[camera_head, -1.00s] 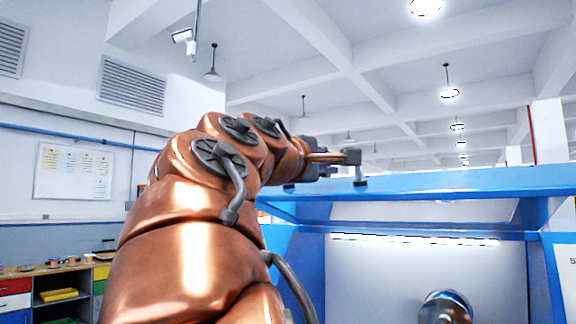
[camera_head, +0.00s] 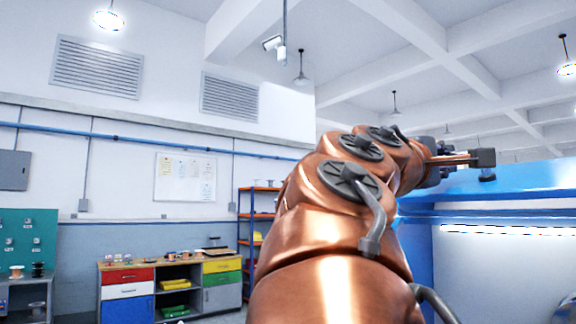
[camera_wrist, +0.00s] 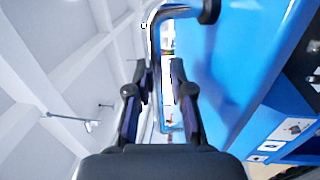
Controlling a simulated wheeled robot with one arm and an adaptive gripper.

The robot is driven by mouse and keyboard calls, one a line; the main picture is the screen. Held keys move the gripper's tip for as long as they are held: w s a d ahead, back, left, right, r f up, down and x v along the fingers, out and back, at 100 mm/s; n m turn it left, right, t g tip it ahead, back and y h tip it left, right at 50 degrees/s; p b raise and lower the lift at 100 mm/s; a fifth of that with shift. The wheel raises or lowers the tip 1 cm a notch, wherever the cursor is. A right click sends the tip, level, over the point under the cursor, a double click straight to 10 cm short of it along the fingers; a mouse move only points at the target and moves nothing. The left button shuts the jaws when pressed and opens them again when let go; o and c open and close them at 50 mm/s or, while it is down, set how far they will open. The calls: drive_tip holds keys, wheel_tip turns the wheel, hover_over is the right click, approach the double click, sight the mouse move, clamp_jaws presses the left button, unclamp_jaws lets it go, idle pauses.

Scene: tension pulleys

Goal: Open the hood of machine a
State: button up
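The blue hood of the machine (camera_head: 520,182) shows at the right edge of the head view, nearly edge-on, above a lit strip. A handle (camera_head: 484,158) with a grey corner piece stands on it. My gripper (camera_head: 438,172) is at the handle's left end, partly hidden by my arm. In the wrist view the hood (camera_wrist: 235,60) fills the right side, and the grey handle (camera_wrist: 180,12) curves across the top and down behind the fingers. My gripper (camera_wrist: 158,70) has its two dark fingers apart, with the handle's bar in line with the gap. Contact cannot be told.
A workbench with coloured drawers (camera_head: 128,282) stands at the lower left, with a shelf rack (camera_head: 255,225) beside it. A pegboard (camera_head: 28,240) and a whiteboard (camera_head: 185,178) are on the wall. Some floor shows by the bench.

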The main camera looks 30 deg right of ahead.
drive_tip(key=shift+o, duration=1.2)
